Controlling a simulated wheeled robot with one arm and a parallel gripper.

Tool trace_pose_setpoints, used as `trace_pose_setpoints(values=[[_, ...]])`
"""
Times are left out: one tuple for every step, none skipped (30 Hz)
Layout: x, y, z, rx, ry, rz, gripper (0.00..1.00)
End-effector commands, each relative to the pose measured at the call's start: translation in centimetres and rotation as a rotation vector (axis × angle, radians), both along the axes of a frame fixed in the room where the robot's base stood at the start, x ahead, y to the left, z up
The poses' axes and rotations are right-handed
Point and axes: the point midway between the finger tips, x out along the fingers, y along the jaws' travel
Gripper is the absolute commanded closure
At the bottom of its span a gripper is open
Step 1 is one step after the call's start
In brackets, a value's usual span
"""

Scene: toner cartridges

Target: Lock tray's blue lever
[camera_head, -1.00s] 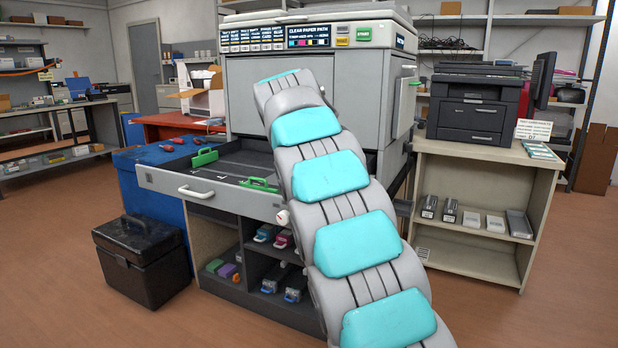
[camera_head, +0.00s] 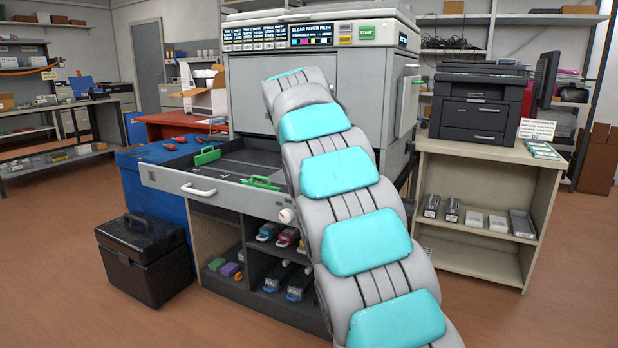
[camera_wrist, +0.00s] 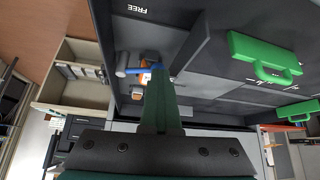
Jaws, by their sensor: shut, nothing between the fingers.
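The grey pulled-out tray (camera_head: 165,182) juts from the front of the big printer, with a white handle on its face. In the wrist view the blue lever (camera_wrist: 132,71) lies ahead of my gripper, beside a small orange and white part. My gripper (camera_wrist: 157,80) is shut and empty, its fingertips close to the lever's right end. Whether they touch it I cannot tell. Two green handles stand in the tray, one (camera_wrist: 265,57) near and one (camera_wrist: 299,110) at the right edge. In the head view my arm hides the lever and my gripper.
A white lettered label reading FREE (camera_wrist: 142,8) is on the tray surface. The big printer (camera_head: 300,95) stands behind the tray. A black case (camera_head: 145,255) is on the floor at left, and a beige shelf unit (camera_head: 475,262) stands at right.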

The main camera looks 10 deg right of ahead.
Motion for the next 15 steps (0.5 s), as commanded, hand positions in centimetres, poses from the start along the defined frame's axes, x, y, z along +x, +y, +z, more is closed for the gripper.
trace_pose_setpoints(values=[[-0.14, -0.31, -0.19, 0.0, 0.003, -0.003, 1.0], [-0.18, -0.4, -0.18, 0.0, 0.003, -0.003, 1.0], [-0.2, -0.46, -0.17, 0.0, 0.003, -0.003, 1.0], [-0.21, -0.5, -0.15, 0.001, 0.003, -0.003, 1.0], [-0.21, -0.52, -0.12, 0.001, 0.002, -0.003, 1.0], [-0.2, -0.51, -0.09, 0.001, 0.002, -0.003, 1.0], [-0.2, -0.5, -0.09, 0.001, 0.002, -0.003, 1.0], [-0.19, -0.49, -0.07, 0.0, 0.001, -0.003, 1.0], [-0.19, -0.48, -0.05, 0.0, 0.001, -0.003, 1.0], [-0.2, -0.48, -0.06, 0.0, 0.001, -0.003, 1.0], [-0.2, -0.47, -0.03, 0.001, 0.001, -0.002, 1.0], [-0.21, -0.44, 0.02, 0.0, 0.0, -0.002, 1.0], [-0.25, -0.42, 0.09, 0.0, 0.0, -0.002, 1.0], [-0.31, -0.35, 0.2, 0.0, 0.0, -0.002, 1.0], [-0.41, -0.24, 0.41, 0.0, 0.0, -0.002, 1.0]])
